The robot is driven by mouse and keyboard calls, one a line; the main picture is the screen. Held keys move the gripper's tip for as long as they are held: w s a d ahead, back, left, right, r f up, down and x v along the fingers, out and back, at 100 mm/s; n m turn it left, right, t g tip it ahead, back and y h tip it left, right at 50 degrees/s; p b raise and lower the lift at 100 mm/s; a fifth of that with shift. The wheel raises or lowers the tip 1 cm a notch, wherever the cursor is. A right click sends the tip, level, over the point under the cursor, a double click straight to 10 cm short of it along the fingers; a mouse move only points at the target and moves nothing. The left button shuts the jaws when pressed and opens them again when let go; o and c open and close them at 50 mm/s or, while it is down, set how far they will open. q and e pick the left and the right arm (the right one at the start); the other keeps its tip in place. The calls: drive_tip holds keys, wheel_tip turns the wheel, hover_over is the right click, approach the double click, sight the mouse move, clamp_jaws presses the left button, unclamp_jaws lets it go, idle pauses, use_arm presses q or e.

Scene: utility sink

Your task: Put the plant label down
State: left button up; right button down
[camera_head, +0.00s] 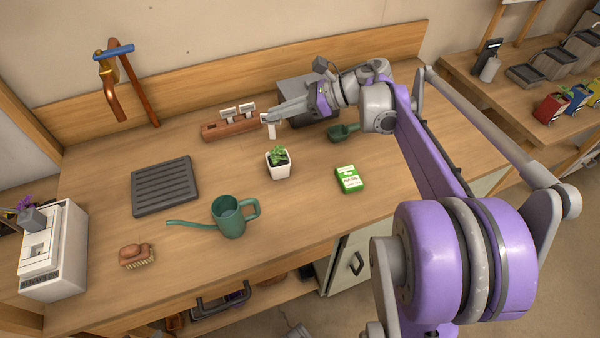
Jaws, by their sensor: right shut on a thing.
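My right gripper (274,116) reaches in from the right and is shut on a small white plant label (271,130). The label hangs below the fingertips, above the worktop behind the potted plant. A reddish-brown wooden holder (228,130) lies just left of the gripper, with white labels (228,112) standing in it. The held label is at the right end of the holder; I cannot tell whether it touches anything. My left gripper is out of view.
A plant in a white pot (279,171) stands in front of the gripper. A seed packet (349,179), a green scoop (340,132), a green watering can (231,222), a brush (136,256) and a grey slatted tray (165,186) are on the worktop. A grey box (297,90) stands behind.

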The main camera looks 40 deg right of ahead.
drive_tip(key=f, duration=0.6)
drive_tip(key=f+b, duration=0.1)
drive_tip(key=f, duration=0.3)
drive_tip(key=shift+s+d, duration=0.2)
drive_tip(key=shift+s, duration=0.1)
drive_tip(key=shift+f, duration=0.2)
drive_tip(key=c, duration=1)
unclamp_jaws()
drive_tip(key=shift+r, duration=0.25)
drive_tip(key=v, duration=1.2)
drive_tip(key=shift+s+f, duration=0.1)
drive_tip(key=shift+f, duration=0.05)
